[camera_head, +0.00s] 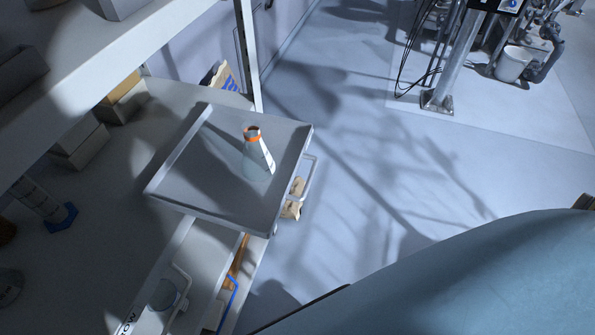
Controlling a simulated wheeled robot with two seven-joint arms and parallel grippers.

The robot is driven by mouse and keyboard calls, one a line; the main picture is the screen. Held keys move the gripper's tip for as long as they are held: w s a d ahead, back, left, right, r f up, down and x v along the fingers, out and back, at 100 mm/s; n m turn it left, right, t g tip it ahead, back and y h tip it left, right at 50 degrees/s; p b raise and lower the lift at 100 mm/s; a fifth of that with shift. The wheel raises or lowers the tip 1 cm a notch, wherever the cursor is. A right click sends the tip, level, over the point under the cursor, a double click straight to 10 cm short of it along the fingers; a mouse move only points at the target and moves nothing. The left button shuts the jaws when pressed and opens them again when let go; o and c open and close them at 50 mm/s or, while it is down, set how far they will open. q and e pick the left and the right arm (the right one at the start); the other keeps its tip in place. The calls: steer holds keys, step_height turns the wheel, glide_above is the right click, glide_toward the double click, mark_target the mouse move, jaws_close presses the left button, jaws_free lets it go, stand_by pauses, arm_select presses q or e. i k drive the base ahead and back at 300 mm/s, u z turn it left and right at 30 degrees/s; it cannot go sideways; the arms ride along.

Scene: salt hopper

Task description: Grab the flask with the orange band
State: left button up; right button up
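The flask with the orange band (258,155) is a clear conical flask with an orange ring around its neck and a pale label on its side. It stands upright on a grey tray (190,185) with raised edges, right of the tray's middle. Nothing is touching it. Neither of my grippers shows in the head view.
A shelf unit with a pale upper board (120,55) stands at the left and overhangs part of the counter. Grey boxes (80,142) and a cylinder with a blue hexagonal base (62,217) stand there. Open floor (390,170) lies right of the tray.

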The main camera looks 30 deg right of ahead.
mark_target(258, 162)
steer(key=u, duration=0.5)
steer(key=k, duration=1.1)
steer(key=z, duration=0.05)
steer(key=i, duration=0.6)
steer(key=u, duration=0.3)
